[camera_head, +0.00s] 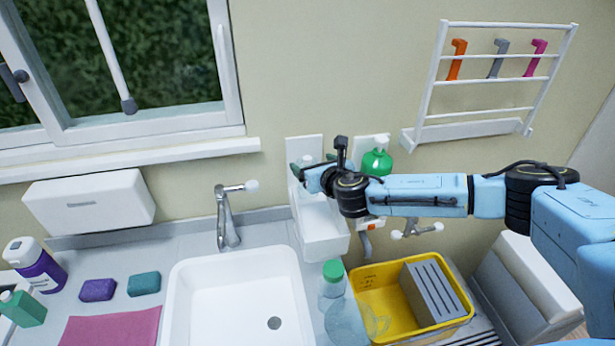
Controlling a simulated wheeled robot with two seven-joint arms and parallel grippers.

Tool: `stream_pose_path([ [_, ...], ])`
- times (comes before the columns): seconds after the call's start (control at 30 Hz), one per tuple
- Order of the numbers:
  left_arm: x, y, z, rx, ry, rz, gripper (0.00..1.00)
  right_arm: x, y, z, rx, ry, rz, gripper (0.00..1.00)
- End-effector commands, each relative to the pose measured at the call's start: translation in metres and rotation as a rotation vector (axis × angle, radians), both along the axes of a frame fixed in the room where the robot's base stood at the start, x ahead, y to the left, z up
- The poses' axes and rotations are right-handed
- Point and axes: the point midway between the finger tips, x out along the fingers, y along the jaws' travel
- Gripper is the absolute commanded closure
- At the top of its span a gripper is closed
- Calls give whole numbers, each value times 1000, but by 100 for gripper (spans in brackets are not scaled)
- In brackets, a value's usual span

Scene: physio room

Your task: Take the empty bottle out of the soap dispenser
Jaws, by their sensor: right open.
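The white soap dispenser (322,232) is on the wall to the right of the tap. My right gripper (308,168) is open at the top of it, with its arm coming in from the right. A pale bottle top (306,159) seems to show between the fingers; the rest of that bottle is hidden by the gripper and the dispenser. I cannot tell whether the fingers touch it. A second wall holder, partly behind my arm, carries a green bottle (377,161). A clear bottle with a green cap (332,283) stands on the counter below. My left gripper is out of view.
A white sink (190,290) with a tap (226,222) lies left of the dispenser. A yellow crate (386,285) with a grey block stands at right. A purple-labelled tub (38,266) and two sponges are at left. A wall rack (490,80) hangs above my arm.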

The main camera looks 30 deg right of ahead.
Motion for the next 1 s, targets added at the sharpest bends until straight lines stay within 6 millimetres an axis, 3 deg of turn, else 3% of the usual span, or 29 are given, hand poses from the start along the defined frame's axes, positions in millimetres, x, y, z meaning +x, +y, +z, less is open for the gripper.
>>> stream_pose_path([
  [0.2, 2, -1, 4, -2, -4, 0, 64, 21, 0, -6, 0, 0, -1, 19],
  [0.53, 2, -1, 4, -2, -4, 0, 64, 25, -1, -7, 0, 0, 0, 19],
  [1.0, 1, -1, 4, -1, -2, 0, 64, 25, -1, -8, 0, 1, -1, 79],
])
